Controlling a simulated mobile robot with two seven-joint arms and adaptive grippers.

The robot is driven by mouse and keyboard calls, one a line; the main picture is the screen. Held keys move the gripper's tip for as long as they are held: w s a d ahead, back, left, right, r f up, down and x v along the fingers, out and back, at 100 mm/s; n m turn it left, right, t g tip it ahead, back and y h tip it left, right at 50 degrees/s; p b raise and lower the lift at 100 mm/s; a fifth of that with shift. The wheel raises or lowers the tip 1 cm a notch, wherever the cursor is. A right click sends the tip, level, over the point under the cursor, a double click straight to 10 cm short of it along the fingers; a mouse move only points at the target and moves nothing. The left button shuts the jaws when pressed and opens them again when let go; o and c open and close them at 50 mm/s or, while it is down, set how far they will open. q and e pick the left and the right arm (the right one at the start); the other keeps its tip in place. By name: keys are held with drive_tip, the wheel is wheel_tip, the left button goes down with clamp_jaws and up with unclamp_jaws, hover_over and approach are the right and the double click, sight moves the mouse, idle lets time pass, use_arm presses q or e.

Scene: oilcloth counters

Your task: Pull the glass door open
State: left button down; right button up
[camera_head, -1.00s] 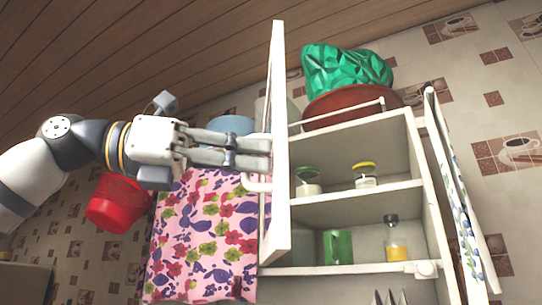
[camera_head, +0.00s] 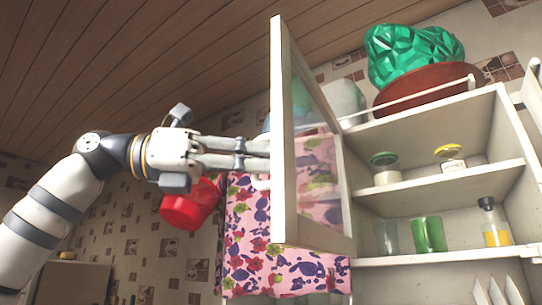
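The glass door (camera_head: 312,130) of the white wall cabinet stands swung out wide from the cabinet front, its pane showing patterned cloth behind it. A pale handle (camera_head: 261,183) sits on the door's outer face, partly hidden by my fingers. My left gripper (camera_head: 262,156) reaches in from the left, its fingers close together at the handle against the door frame. It looks shut on the handle, though the contact itself is partly hidden. My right gripper is out of view.
The open cabinet shelves (camera_head: 440,188) hold jars, a green cup (camera_head: 429,235) and a bottle (camera_head: 494,222). A brown bowl (camera_head: 425,90) with a green faceted object (camera_head: 412,52) is on top. A red bucket (camera_head: 190,205) and floral cloth (camera_head: 250,235) are behind my gripper.

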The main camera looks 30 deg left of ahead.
use_arm(q)
drive_tip(key=shift+a+f, duration=0.1)
drive_tip(key=shift+a, duration=0.9)
drive_tip(key=c, duration=2)
unclamp_jaws()
drive_tip(key=shift+o, duration=0.2)
drive_tip(key=v, duration=1.2)
